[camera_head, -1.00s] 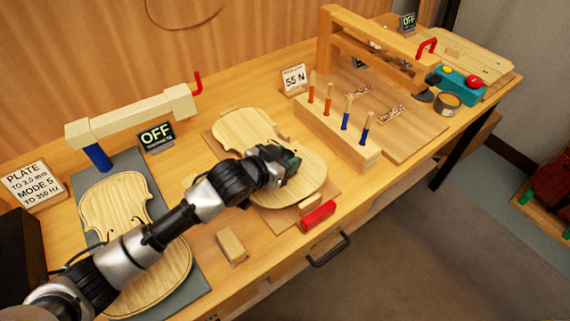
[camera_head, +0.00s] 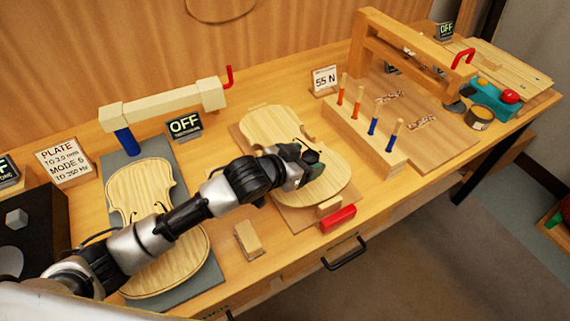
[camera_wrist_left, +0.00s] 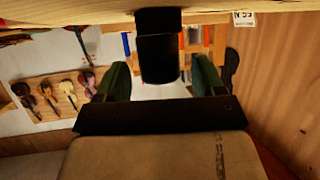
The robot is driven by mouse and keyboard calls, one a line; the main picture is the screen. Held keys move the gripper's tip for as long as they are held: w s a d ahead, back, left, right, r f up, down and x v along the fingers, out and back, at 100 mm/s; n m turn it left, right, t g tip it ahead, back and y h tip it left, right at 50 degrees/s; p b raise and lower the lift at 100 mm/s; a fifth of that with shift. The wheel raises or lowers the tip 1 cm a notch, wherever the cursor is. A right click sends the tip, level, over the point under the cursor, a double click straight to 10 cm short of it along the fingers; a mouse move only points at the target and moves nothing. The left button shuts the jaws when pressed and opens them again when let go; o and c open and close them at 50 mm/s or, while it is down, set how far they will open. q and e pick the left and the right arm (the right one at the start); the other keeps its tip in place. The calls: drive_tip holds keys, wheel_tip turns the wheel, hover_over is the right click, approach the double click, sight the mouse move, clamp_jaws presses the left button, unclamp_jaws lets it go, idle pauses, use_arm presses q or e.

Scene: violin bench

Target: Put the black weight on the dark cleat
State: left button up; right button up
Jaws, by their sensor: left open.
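My left gripper (camera_head: 313,168) is low over the pale violin plate (camera_head: 268,122) in the middle of the bench. In the left wrist view, which is upside down, its green fingers (camera_wrist_left: 161,78) are open and stand apart on both sides of a black upright piece, the black weight (camera_wrist_left: 158,60). A dark part (camera_wrist_left: 158,20) joins it on the side toward the wood; I cannot tell whether this is the cleat. In the head view the gripper hides the weight and cleat. My right gripper is not in view.
A peg rack (camera_head: 365,135) with orange and blue pegs stands right of the plate. A red block (camera_head: 338,219) and a wooden block (camera_head: 248,240) lie near the front edge. A second violin plate (camera_head: 140,185) lies left under my arm. A black box (camera_head: 35,230) stands far left.

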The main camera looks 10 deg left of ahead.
use_arm(q)
drive_tip(key=v, duration=1)
drive_tip(key=shift+b, duration=0.3)
